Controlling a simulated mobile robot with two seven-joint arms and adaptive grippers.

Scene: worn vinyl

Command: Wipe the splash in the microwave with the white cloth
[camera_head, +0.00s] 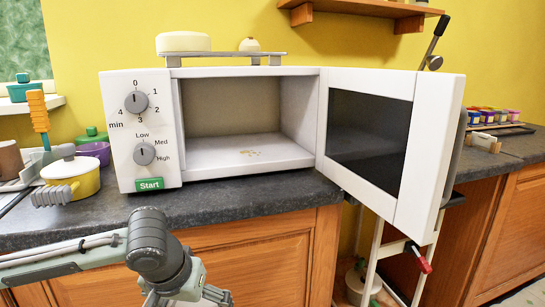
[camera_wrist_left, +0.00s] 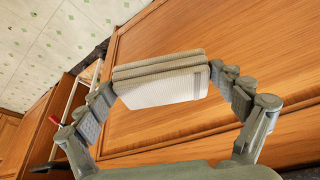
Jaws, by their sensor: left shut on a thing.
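The white microwave (camera_head: 243,72) stands on the dark counter with its door (camera_head: 375,130) wide open to the right. A small yellowish splash (camera_head: 251,153) lies on its inside floor, towards the back. My left gripper (camera_wrist_left: 163,82) is shut on the folded white cloth (camera_wrist_left: 160,91), which spans between the two fingers in the left wrist view. In the head view my left arm is low in front of the cabinet, below the counter edge, and the cloth cannot be made out there. My right gripper is not in view.
A yellow pot (camera_head: 72,180) with a white lid and a purple bowl (camera_head: 95,152) stand left of the microwave. The open door juts out past the counter front. A stool-like frame with a red-tipped handle (camera_head: 421,262) stands beneath it. The microwave opening is clear.

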